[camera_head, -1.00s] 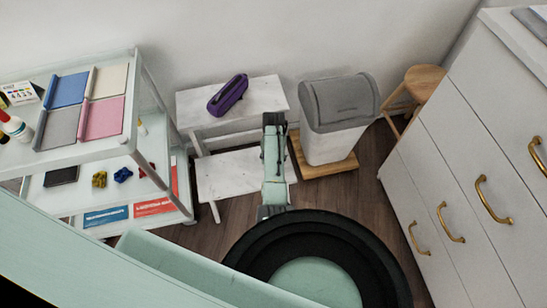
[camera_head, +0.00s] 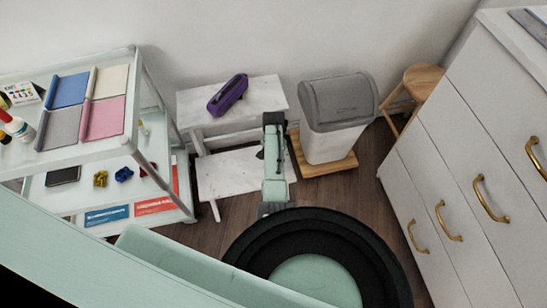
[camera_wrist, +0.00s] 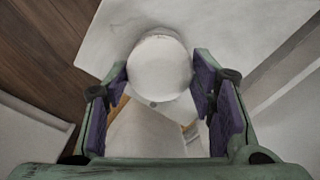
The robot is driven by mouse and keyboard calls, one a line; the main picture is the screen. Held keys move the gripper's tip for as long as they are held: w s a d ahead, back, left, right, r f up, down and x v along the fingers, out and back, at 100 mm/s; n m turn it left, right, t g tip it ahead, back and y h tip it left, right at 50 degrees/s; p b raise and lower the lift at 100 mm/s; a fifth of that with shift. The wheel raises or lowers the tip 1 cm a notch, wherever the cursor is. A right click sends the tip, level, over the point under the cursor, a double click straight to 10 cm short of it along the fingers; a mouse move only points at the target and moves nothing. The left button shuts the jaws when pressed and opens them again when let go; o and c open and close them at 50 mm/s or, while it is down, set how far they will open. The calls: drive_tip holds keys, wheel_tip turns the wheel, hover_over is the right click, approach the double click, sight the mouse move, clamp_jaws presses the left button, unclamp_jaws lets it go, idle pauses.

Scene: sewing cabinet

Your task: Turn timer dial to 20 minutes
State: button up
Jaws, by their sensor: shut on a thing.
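A round, plain white thing (camera_wrist: 160,67), which looks like the timer with its dial, sits between the fingertips of my gripper (camera_wrist: 160,82) in the wrist view. The purple-padded fingers stand on its left and right sides, and my gripper is shut on it. No minute marks or pointer can be made out, so the dial's setting cannot be read. In the head view my arm reaches to the right end of the small white marble-topped shelf (camera_head: 260,92). The timer is hidden there.
A purple case (camera_head: 228,95) lies on the shelf's top. A grey-lidded white bin (camera_head: 338,105) stands close to the right of my arm. A white trolley (camera_head: 145,95) with coloured pads is at left, and a drawer cabinet (camera_head: 440,180) is at right.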

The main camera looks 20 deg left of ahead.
drive_tip(key=o, duration=1.1)
drive_tip(key=shift+o, duration=0.2)
wheel_tip(320, 180, up, 12)
